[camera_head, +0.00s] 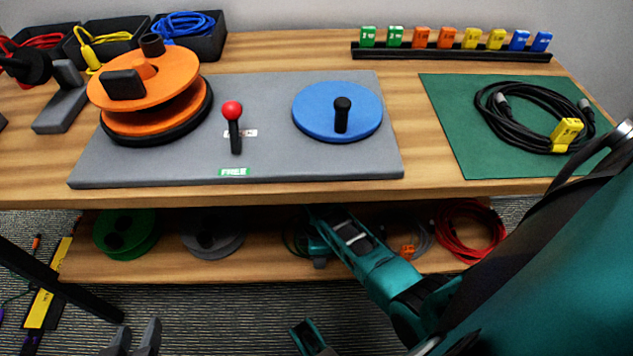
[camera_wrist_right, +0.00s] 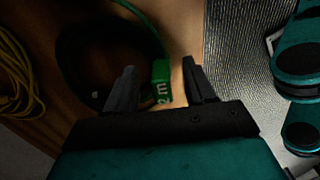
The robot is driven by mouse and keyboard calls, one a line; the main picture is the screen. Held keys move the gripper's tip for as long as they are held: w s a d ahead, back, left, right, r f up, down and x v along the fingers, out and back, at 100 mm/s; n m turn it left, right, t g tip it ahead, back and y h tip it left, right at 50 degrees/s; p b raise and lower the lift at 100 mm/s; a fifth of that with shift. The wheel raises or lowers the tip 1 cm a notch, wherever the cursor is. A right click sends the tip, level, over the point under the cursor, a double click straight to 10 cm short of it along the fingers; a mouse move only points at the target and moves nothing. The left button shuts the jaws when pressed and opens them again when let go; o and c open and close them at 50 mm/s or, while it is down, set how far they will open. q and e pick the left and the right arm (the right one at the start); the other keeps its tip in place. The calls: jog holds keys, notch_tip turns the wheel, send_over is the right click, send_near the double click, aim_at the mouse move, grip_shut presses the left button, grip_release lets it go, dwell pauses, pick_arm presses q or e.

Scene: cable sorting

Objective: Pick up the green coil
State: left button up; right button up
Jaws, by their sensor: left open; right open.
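The green coil lies on the lower shelf, mostly hidden behind my right gripper (camera_head: 318,240) in the head view, where only a dark strand (camera_head: 291,240) shows. In the right wrist view a green cable (camera_wrist_right: 145,25) runs to a green tag marked 2 m (camera_wrist_right: 161,82); the dark loop (camera_wrist_right: 75,60) beside it is in shadow. My right gripper (camera_wrist_right: 161,86) is open, one finger on each side of the tag, with gaps visible. My left gripper (camera_head: 137,338) is open and empty, low at the bottom left, away from the coil.
Above the shelf (camera_head: 160,264) is the tabletop (camera_head: 40,192) with its front edge. A green reel (camera_head: 125,232), a grey reel (camera_head: 213,235) and a red coil (camera_head: 470,232) share the shelf. A yellow coil (camera_wrist_right: 18,75) is at the left in the wrist view.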

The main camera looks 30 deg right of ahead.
jog(key=shift+f, duration=0.15)
grip_shut()
pick_arm(q)
jog(key=shift+w+r, duration=0.25)
jog(key=shift+w, duration=0.05)
jog(key=shift+r, duration=0.15)
